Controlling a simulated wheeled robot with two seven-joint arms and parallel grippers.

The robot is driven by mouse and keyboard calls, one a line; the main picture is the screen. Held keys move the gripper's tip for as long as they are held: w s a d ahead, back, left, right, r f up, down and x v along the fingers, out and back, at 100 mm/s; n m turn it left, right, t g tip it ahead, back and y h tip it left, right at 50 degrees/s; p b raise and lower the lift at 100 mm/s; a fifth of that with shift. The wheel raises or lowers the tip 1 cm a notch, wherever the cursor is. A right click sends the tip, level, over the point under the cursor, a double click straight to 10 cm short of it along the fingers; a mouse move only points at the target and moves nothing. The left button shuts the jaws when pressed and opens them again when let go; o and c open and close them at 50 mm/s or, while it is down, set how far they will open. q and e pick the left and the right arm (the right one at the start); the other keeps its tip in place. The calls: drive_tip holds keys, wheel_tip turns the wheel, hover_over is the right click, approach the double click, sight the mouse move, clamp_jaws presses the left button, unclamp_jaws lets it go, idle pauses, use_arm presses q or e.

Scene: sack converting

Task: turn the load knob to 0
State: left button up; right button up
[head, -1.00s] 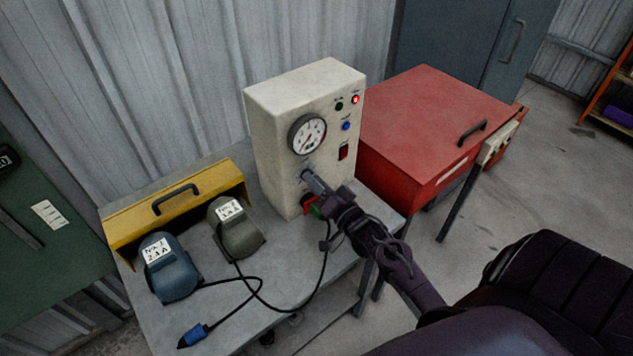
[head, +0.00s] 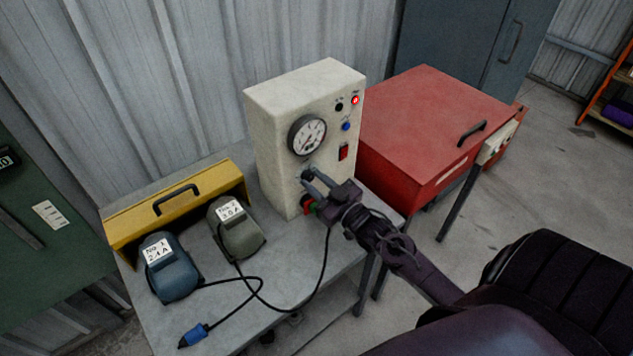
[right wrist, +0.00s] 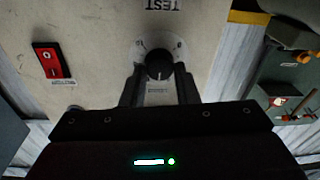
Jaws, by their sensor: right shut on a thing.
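The load knob (right wrist: 159,64) is a round black knob on a white dial plate on the front of the cream test box (head: 278,128). In the right wrist view it sits between the fingertips of my right gripper (right wrist: 160,72), which is shut on it. In the head view my right gripper (head: 308,177) reaches the lower front of the box, below the gauge, and its fingers hide most of the knob. The dial markings are too small to read surely. My left gripper is not in view.
Above the knob is a round gauge (head: 307,134). Two motors, blue (head: 170,268) and grey-green (head: 236,228), stand left. A red cabinet (head: 440,130) stands right.

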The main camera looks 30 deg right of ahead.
drive_tip(key=n, duration=0.5)
drive_tip(key=shift+f, duration=0.1)
drive_tip(key=n, duration=0.3)
drive_tip(key=shift+n+g+y+p, duration=0.3)
drive_tip(key=shift+n+g, duration=0.1)
drive_tip(key=n, duration=0.7)
drive_tip(key=shift+s+a+g+p, duration=0.1)
drive_tip(key=shift+a+g+p, duration=0.05)
drive_tip(key=shift+g+p, duration=0.2)
drive_tip(key=n+h, duration=0.1)
drive_tip(key=n, duration=1)
drive_tip(key=shift+h+p, duration=0.3)
drive_tip(key=shift+h, duration=0.1)
drive_tip(key=o, duration=1)
drive_tip(key=shift+c, duration=0.2)
